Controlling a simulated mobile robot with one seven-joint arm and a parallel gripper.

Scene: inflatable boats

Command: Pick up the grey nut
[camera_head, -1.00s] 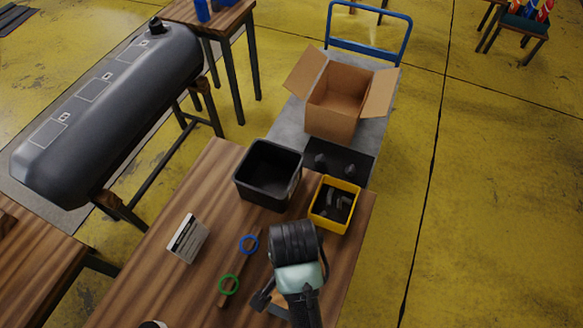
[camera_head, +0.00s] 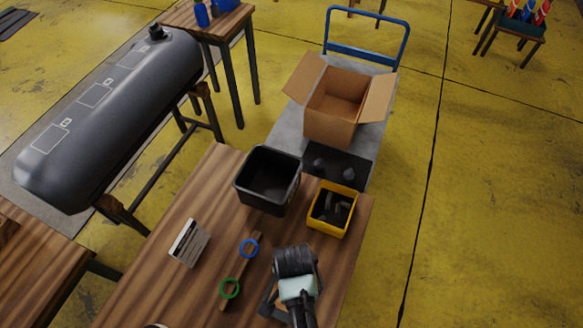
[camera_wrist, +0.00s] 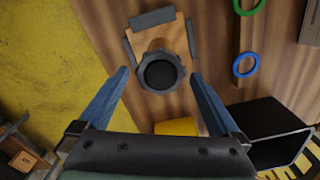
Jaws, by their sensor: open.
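The grey nut (camera_wrist: 162,72) is a round, lobed ring with a dark centre. In the wrist view it sits on a light wooden block (camera_wrist: 158,37) with grey plates at its edges, on the wooden table. My gripper (camera_wrist: 160,74) is open, with one blue finger on each side of the nut in the picture. No contact shows, and I cannot tell how far the fingertips are above it. In the head view my arm hides the nut.
A black bin (camera_head: 268,180) and a yellow bin (camera_head: 333,208) with dark parts stand at the table's far end. A blue ring (camera_head: 249,249), a green ring (camera_head: 230,288) and a small card stand (camera_head: 189,243) lie to the left of my arm.

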